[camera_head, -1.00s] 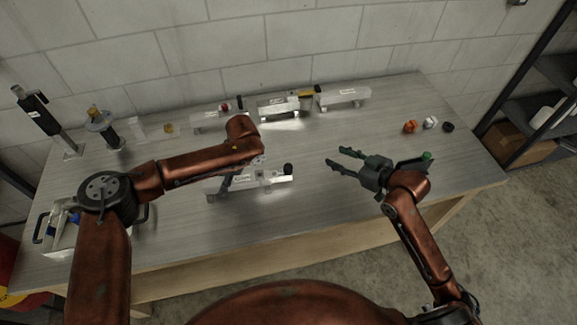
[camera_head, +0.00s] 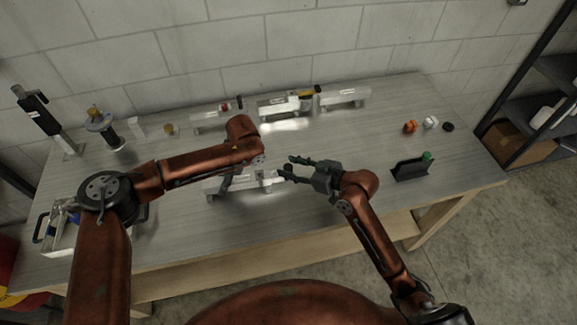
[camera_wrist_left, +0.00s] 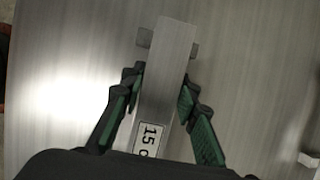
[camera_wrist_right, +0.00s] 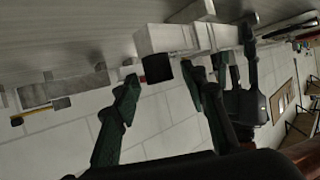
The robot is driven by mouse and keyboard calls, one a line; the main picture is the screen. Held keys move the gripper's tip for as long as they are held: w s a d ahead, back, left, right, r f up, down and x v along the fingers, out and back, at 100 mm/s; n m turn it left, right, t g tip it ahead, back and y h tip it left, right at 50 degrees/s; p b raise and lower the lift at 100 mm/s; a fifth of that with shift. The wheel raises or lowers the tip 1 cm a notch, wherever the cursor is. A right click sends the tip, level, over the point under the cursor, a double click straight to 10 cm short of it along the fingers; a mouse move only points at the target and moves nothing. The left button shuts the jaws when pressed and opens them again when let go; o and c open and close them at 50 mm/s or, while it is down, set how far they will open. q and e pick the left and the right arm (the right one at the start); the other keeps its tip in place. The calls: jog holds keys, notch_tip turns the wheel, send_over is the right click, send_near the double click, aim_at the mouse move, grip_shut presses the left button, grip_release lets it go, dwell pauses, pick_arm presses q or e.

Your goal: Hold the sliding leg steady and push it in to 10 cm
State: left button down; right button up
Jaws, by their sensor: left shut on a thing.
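The sliding leg (camera_head: 266,183), a silver square bar, lies near the middle of the table. Its black end piece (camera_wrist_right: 157,69) shows in the right wrist view. My left gripper (camera_head: 226,182) is shut on the bar, largely hidden by its arm in the head view. My right gripper (camera_head: 289,168) is open at the leg's right end. In the right wrist view the black end piece appears between its fingertips (camera_wrist_right: 163,82); contact is unclear.
Silver leg units (camera_head: 343,96) stand along the back. A black holder with a green knob (camera_head: 427,156) stands at right; orange (camera_head: 410,127), white (camera_head: 430,122) and black (camera_head: 448,127) knobs lie behind it. A tray (camera_head: 50,240) is at left. The front right tabletop is clear.

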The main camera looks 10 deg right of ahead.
jog(key=shift+w+a+f, duration=0.2)
jog(key=shift+w+a, duration=0.15)
jog(key=shift+w, duration=0.05)
jog(key=shift+c, duration=0.5)
grip_shut()
